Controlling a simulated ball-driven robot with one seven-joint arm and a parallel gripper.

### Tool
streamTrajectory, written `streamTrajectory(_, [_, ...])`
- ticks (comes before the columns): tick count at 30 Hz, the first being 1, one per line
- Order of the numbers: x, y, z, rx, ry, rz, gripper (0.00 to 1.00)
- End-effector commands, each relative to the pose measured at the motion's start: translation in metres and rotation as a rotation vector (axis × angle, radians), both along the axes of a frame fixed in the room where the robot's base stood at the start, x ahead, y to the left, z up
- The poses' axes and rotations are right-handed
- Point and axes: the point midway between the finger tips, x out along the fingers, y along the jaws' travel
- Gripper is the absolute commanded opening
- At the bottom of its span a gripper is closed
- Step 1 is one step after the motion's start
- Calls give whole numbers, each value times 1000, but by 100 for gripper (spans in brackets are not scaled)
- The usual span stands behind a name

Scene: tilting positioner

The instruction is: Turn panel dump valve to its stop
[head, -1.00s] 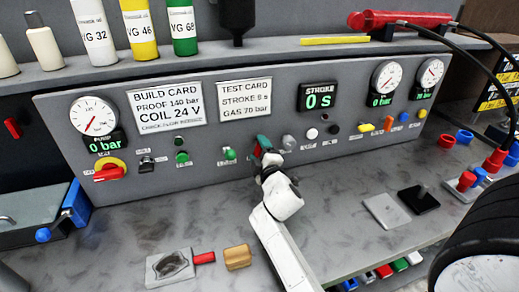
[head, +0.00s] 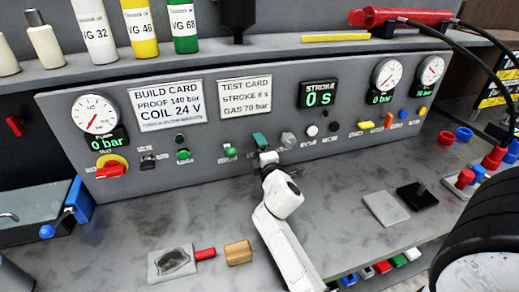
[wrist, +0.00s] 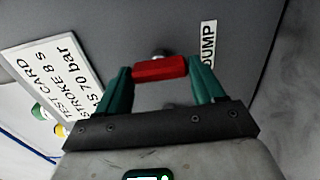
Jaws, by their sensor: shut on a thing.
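The dump valve's red handle (wrist: 160,67) is between the two green fingers of my gripper (wrist: 161,80) in the wrist view, and the fingers are shut on it. The handle lies about square to the text of the DUMP label (wrist: 209,46) beside it. Part of a metal stem shows behind the handle. In the head view my gripper (head: 260,141) is at the panel's lower middle, below the test card. It hides the handle there.
The grey panel (head: 230,180) carries a green button (head: 231,152) left of my gripper and a grey knob (head: 288,139) close on its right. On the bench below are a wooden block (head: 238,253) and a plate with a red handle (head: 172,262). The bench between is clear.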

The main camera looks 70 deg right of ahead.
Motion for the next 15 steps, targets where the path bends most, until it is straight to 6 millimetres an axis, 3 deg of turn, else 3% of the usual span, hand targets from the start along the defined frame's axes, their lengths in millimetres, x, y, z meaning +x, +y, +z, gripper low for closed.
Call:
streamTrajectory(4, [2, 1, 0, -1, 1, 4, 37])
streamTrajectory(5, [2, 1, 0, -1, 1, 4, 71])
streamTrajectory(6, [2, 1, 0, -1, 1, 4, 75])
streamTrajectory(11, [1, 1, 0, 0, 0, 2, 89])
streamTrajectory(15, [1, 0, 0, 0, 0, 1, 89])
